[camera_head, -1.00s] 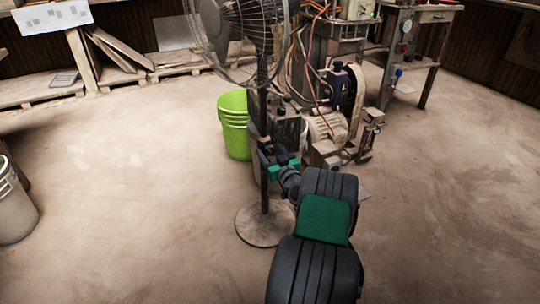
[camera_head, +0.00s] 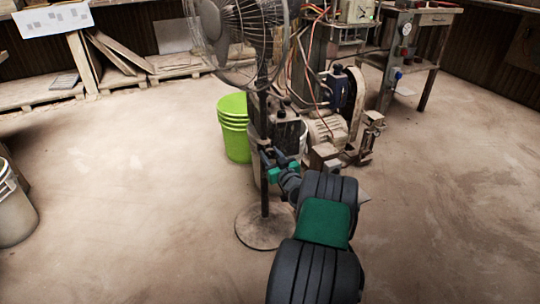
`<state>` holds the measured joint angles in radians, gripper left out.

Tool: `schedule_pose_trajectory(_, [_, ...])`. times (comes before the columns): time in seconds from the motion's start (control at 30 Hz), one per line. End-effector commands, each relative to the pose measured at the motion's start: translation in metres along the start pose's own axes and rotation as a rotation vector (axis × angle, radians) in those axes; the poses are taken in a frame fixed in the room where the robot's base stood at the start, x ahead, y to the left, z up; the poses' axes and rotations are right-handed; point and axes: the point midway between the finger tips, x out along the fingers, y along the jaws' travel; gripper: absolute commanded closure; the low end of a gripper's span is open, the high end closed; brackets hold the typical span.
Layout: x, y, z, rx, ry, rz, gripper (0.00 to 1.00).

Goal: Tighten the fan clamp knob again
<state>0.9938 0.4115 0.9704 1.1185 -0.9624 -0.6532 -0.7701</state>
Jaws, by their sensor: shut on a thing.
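The pedestal fan (camera_head: 239,24) stands ahead of me on a thin dark pole, with its round base (camera_head: 264,229) flat on the floor. My gripper (camera_head: 266,160), dark with green parts, is at the pole below the fan head. Its jaws are shut on the clamp knob at the pole. The knob itself is hidden by the jaws and too small to make out. My arm reaches up to it from the lower right.
A green bucket (camera_head: 234,128) stands just behind the pole on the left. The press machine with its motor (camera_head: 327,129) and hoses is close behind on the right. A pale bucket (camera_head: 13,208) is at the far left. The floor on both sides is clear.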

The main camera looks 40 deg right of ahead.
Motion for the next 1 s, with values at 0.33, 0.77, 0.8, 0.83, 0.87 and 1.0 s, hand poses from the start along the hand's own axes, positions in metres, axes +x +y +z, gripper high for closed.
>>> schedule_pose_trajectory(0.33, [0.0002, -0.0001, -0.0005, 0.058, 0.001, 0.000, 1.00])
schedule_pose_trajectory(0.77, [0.0003, -0.0002, -0.0014, 0.378, 0.002, -0.001, 1.00])
schedule_pose_trajectory(0.8, [0.0003, -0.0002, -0.0015, 0.416, 0.002, -0.001, 1.00])
schedule_pose_trajectory(0.83, [0.0003, -0.0002, -0.0016, 0.445, 0.002, -0.001, 1.00])
schedule_pose_trajectory(0.87, [0.0003, -0.0002, -0.0018, 0.473, 0.002, -0.001, 1.00])
schedule_pose_trajectory(1.0, [0.0003, -0.0002, -0.0016, 0.607, 0.002, 0.000, 1.00])
